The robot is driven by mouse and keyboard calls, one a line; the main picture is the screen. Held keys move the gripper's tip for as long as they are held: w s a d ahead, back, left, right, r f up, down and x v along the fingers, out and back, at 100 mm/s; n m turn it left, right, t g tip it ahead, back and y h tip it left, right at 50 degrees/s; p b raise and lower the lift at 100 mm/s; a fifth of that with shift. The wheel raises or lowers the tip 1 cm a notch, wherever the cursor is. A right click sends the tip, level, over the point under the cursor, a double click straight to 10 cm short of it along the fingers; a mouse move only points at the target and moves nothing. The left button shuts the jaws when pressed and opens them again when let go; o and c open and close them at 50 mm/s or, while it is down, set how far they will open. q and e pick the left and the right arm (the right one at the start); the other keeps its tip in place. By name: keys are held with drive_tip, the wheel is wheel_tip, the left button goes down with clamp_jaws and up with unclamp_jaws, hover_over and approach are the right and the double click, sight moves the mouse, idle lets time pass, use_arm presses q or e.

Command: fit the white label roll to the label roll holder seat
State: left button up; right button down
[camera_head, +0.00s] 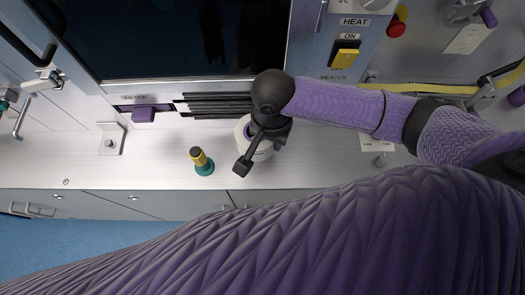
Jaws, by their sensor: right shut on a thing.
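The white label roll (240,133), with a purple core, is on or just above the pale bench near its middle; I cannot tell whether it touches the bench. My right gripper (258,148) is over it and shut on it, hiding much of it. A small metal plate with a round post (110,141) stands on the bench at the left and may be the label roll holder seat; its identity is not certain. The roll is well to the right of this plate. My left gripper is not in view.
A yellow and black piece with a teal base (202,162) stands between the plate and the roll. Dark strips (215,104) lie behind, near a purple filter part (143,114). The heater panel (345,55) is at the back. Bare bench lies right of the plate.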

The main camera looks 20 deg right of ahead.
drive_tip(key=b, duration=0.1)
hover_over(269, 159)
wheel_tip(269, 159, down, 6)
drive_tip(key=shift+r, duration=0.2)
drive_tip(key=shift+f, duration=0.45)
drive_tip(key=shift+f, duration=0.15)
drive_tip(key=shift+c, duration=2)
unclamp_jaws()
drive_tip(key=shift+f, duration=0.1)
